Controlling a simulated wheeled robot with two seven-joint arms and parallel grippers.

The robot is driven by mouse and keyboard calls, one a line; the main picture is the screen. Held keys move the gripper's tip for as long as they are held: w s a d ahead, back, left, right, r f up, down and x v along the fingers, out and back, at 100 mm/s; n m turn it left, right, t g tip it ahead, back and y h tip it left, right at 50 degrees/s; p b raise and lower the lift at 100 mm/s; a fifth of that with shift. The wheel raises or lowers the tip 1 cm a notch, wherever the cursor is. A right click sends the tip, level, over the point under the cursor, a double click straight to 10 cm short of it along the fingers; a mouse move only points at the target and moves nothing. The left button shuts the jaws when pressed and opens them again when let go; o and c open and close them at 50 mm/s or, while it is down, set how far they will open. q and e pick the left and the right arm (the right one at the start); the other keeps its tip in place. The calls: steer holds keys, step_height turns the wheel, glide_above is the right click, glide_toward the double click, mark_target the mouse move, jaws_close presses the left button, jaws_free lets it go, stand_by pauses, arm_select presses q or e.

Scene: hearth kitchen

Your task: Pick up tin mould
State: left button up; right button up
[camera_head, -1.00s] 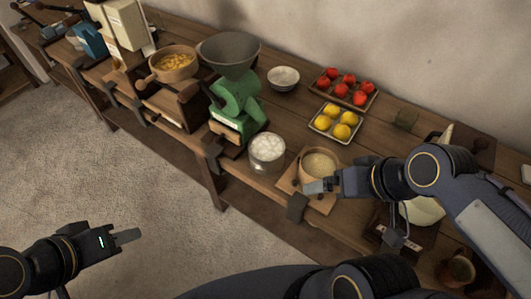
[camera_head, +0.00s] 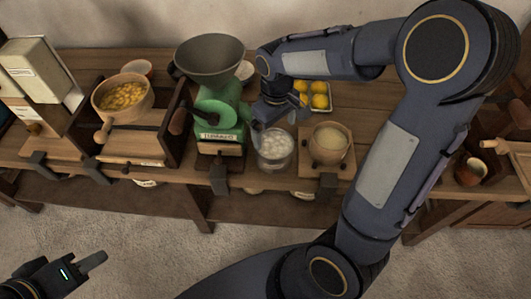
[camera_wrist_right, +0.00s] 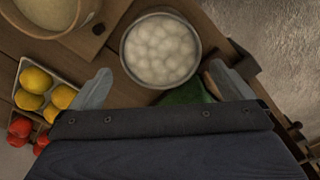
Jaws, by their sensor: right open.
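A round metal-rimmed tin with several white lumps, which looks like the tin mould (camera_head: 275,168), stands upright on the wooden counter. It also shows in the right wrist view (camera_wrist_right: 124,62), ahead of and partly between the fingers. My right gripper (camera_head: 268,120) is above and just behind it in the head view. In the right wrist view my right gripper (camera_wrist_right: 162,86) is open, with nothing between its fingers. My left gripper (camera_head: 92,262) is low at the left, away from the counter. Its fingers overlap in view, so its opening is unclear.
A green grinder (camera_head: 219,112) stands close left of the tin. A wooden bowl (camera_head: 329,158) on a board stands close right. A tray of lemons (camera_head: 320,98) is behind; red fruit (camera_wrist_right: 20,127) shows in the wrist view.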

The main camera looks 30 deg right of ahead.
glide_above(274, 157)
step_height(274, 157, down, 7)
steer(key=shift+f, duration=0.15)
steer(key=shift+c, duration=0.3)
steer(key=c, duration=1)
steer(key=shift+w, duration=0.1)
steer(key=shift+c, duration=0.2)
steer(key=shift+r, duration=0.2)
